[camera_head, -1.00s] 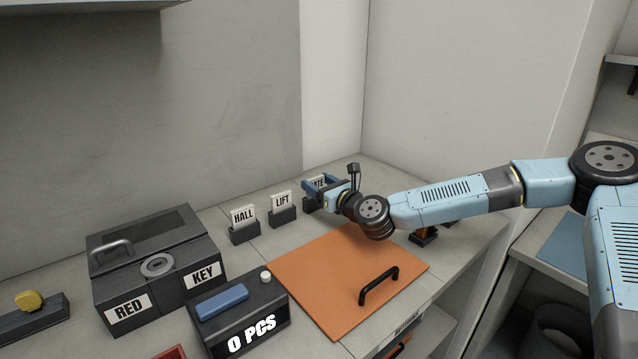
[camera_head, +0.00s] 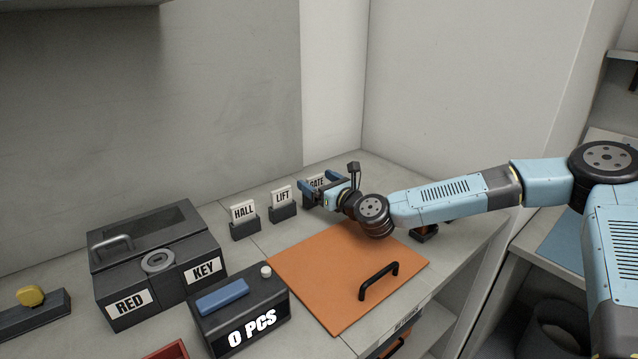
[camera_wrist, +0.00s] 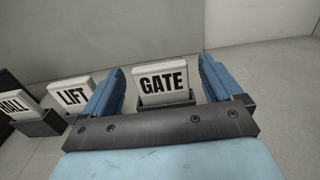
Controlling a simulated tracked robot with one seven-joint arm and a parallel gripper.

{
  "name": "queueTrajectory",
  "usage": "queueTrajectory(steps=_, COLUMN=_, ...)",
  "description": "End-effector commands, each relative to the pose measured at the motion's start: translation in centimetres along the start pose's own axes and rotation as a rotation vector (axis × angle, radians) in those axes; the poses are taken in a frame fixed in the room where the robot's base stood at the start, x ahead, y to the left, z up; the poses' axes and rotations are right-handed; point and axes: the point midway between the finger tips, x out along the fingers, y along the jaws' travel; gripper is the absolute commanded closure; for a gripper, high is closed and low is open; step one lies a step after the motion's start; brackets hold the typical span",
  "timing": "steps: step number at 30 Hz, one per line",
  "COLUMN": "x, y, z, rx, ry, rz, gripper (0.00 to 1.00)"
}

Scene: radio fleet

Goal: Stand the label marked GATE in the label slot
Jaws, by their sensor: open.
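The white GATE label (camera_wrist: 162,82) stands upright in a dark label holder (camera_wrist: 167,100), its lettering facing the wrist camera. In the head view the GATE label (camera_head: 317,182) is partly covered by my gripper. My gripper (camera_wrist: 161,70) is open, one blue finger on each side of the label. In the wrist view there are gaps between the fingers and the label's edges. In the head view my gripper (camera_head: 321,186) is at the back of the counter, at the right end of the label row.
The LIFT label (camera_head: 282,197) and HALL label (camera_head: 243,212) stand in dark holders to the left. An orange panel (camera_head: 310,270) with a black handle lies in front. A RED/KEY box (camera_head: 120,285) and a 0 PCS counter (camera_head: 215,325) are farther left.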

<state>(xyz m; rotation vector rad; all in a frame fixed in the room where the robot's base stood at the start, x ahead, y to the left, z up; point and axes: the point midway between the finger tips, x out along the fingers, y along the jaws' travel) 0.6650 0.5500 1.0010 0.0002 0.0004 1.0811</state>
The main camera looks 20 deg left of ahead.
Motion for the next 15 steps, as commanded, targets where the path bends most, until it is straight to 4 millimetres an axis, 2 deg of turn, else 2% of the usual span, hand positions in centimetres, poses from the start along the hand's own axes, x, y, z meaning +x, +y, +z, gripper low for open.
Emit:
queueTrajectory(steps=5, x=-1.4, y=-0.1, z=-0.1, rx=0.002, ry=0.001, rz=-0.001, gripper=0.07)
queueTrajectory(steps=15, x=-7.9, y=-0.1, z=-0.1, rx=0.003, ry=0.001, rz=-0.001, gripper=0.07)
